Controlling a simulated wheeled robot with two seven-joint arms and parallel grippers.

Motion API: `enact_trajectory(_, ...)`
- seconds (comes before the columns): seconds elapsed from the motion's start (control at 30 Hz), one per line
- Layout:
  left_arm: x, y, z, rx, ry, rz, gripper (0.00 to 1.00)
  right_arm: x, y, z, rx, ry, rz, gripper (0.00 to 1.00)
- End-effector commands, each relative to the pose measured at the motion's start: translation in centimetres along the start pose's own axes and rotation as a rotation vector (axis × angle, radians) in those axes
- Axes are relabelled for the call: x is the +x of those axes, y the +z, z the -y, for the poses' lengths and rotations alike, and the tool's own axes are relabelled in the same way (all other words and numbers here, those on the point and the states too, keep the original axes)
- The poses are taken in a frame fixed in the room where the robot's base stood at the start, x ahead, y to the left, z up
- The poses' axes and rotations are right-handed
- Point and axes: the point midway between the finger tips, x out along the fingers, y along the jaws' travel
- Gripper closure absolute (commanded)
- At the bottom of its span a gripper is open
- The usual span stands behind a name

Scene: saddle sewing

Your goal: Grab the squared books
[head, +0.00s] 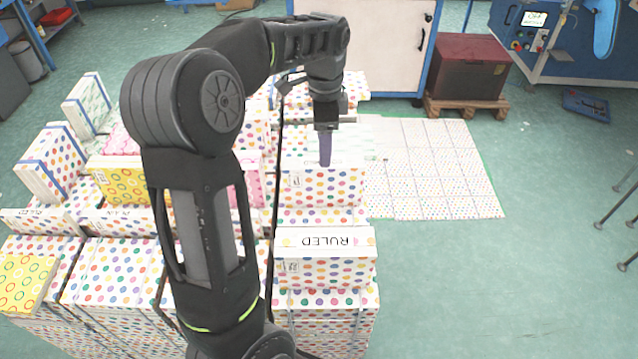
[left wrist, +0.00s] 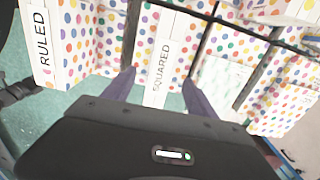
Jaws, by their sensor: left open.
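A polka-dot book stack with a white spine marked SQUARED (left wrist: 162,62) is in the left wrist view. In the head view, the polka-dot stack (head: 335,187) under my left gripper appears to be the same one. My left gripper (head: 325,155) is open, pointing down at the top of this stack. In the left wrist view its two purple fingers (left wrist: 160,92) lie on either side of the SQUARED spine; contact cannot be told. A polka-dot stack marked RULED (head: 325,240) lies nearer in the head view. My right gripper is out of view.
More polka-dot stacks (head: 110,270) fill the left, partly hidden by my left arm. A yellow ring-patterned book (head: 25,283) lies at the near left. A flat polka-dot layer (head: 440,170) covers the floor to the right. Clear green floor (head: 480,285) lies at the near right.

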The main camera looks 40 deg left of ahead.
Motion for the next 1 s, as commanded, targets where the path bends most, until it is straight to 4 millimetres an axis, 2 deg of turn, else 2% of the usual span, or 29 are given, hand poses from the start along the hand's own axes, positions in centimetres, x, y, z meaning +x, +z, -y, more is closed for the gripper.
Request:
enact_trajectory(0.03, 1.5, 0.0, 0.0, -0.001, 0.0, 0.0, 0.34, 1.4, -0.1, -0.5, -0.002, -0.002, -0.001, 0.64)
enact_trajectory(0.3, 4.7, 0.0, 0.0, -0.001, 0.0, 0.0, 0.34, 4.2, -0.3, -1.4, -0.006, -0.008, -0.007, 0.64)
enact_trajectory(0.73, 4.8, 0.0, 0.0, -0.001, 0.0, 0.001, 0.34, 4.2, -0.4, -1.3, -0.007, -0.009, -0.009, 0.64)
enact_trajectory(1.0, 7.2, 0.0, 0.0, 0.0, 0.002, 0.001, 0.34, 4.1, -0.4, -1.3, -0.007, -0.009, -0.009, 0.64)
